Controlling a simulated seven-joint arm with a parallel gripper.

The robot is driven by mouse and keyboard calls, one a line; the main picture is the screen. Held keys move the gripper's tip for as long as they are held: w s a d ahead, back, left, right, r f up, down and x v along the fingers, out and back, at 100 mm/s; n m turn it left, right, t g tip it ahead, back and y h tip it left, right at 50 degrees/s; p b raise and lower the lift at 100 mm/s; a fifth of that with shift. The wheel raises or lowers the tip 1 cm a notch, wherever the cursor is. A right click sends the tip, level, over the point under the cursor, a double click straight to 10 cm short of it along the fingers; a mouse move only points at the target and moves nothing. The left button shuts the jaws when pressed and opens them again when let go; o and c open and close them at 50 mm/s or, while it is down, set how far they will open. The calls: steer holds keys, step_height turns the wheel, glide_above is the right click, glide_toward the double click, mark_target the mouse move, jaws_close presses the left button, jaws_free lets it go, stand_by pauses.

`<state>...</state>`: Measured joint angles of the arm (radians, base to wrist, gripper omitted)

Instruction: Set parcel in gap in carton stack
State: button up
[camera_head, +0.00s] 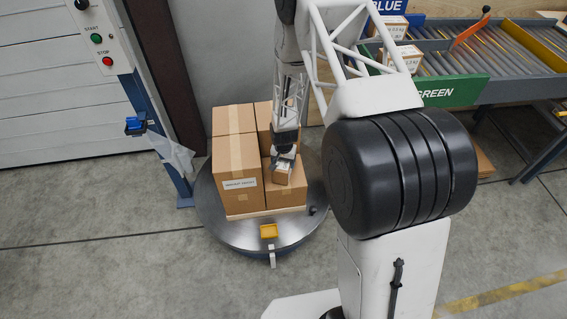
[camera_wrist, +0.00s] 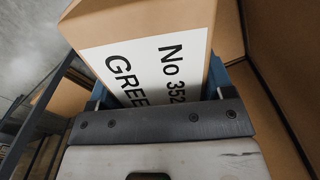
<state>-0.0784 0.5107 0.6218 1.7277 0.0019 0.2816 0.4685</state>
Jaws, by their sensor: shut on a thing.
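The carton stack (camera_head: 233,160) of brown taped boxes stands on a round metal turntable (camera_head: 225,222). Its front right column is lower than the columns around it, which leaves a gap there. My gripper (camera_head: 284,152) is over this gap, shut on a small parcel (camera_head: 283,173). In the wrist view the parcel (camera_wrist: 145,30) is brown with a white label reading "No 352" and "GREE", partly cut off. Carton walls (camera_wrist: 285,60) stand close to the parcel on the right. The head view does not clearly show whether the parcel touches the carton below.
A yellow block (camera_head: 269,231) sits at the turntable's front edge. A post with START and STOP buttons (camera_head: 98,38) stands at left. Roller lanes with a GREEN sign (camera_head: 437,93) and small cartons (camera_head: 402,57) are at the back right. The floor in front left is clear.

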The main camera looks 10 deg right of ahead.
steer(key=shift+f, duration=0.3)
steer(key=shift+f, duration=0.1)
steer(key=o, duration=1.1)
steer(key=shift+r, duration=6.1)
steer(key=shift+r, duration=0.15)
